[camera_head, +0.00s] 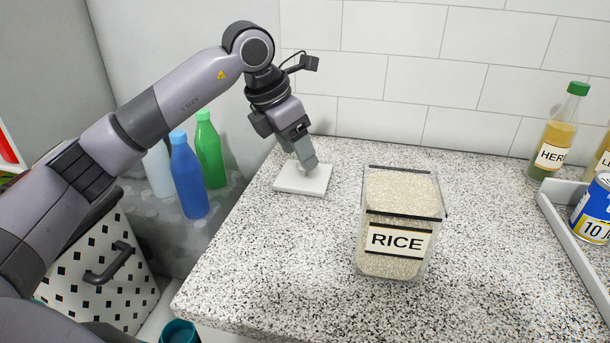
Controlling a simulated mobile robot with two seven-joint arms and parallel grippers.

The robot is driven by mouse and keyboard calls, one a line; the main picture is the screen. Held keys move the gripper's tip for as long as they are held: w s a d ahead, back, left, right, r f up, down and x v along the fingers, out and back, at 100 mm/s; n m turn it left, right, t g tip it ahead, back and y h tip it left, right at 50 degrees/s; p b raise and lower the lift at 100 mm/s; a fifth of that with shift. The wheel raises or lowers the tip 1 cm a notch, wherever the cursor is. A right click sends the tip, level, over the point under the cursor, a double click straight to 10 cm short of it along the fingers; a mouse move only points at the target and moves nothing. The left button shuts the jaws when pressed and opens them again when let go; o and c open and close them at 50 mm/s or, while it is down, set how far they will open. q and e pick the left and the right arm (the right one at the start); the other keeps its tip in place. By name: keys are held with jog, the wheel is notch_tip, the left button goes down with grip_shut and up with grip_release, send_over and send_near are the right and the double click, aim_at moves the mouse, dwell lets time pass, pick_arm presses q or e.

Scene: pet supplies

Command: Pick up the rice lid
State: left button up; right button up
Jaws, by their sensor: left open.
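The rice lid (287,182) is a flat white square piece with a raised part in its middle. It lies on the speckled counter near the counter's left edge. My left gripper (308,165) points down over the lid, with its fingertips at or just above the raised part. I cannot tell whether the fingers touch it. The rice container (388,262), clear and labelled RICE, stands upright to the right of the lid, without a cover and full of rice. My right gripper is not in view.
The counter (480,240) is clear around the container. A white tiled wall stands behind. A grey tray (565,235) with a blue can (592,215) and bottles (555,140) are at the right. Blue (187,178) and green (209,150) bottles stand lower, left of the counter.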

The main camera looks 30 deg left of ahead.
aim_at(304, 172)
pick_arm(q)
jog(key=shift+x, duration=1.4)
grip_shut()
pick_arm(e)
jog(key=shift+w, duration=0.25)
